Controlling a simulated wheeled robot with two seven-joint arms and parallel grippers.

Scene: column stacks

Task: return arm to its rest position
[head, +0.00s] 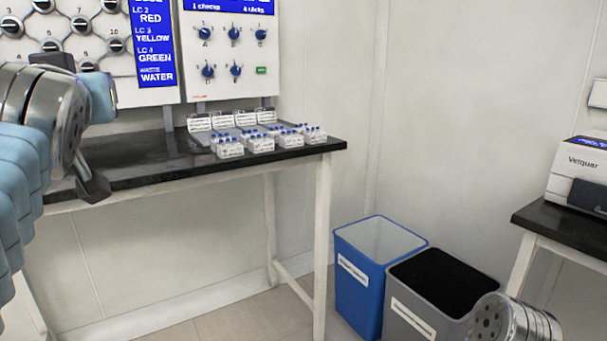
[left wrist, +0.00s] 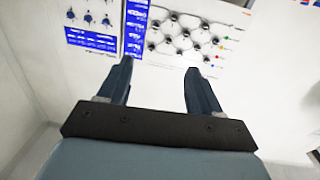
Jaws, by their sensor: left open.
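My left arm comes in from the left in the head view, raised in front of the black-topped bench (head: 130,158). Part of my left gripper (head: 93,188) shows just in front of the bench's front edge. In the left wrist view my left gripper (left wrist: 158,82) is open, its two dark blue fingers wide apart with nothing between them. Beyond the fingers are the wall panels. Of my right arm only a round metal link shows at the bottom right of the head view; its gripper is out of view.
Several small racks of blue-capped vials (head: 262,142) stand on the bench. A wall panel with knobs (head: 236,75) hangs above. A blue bin (head: 355,290) and a grey bin (head: 410,325) stand on the floor. A white machine (head: 580,165) sits on a table at right.

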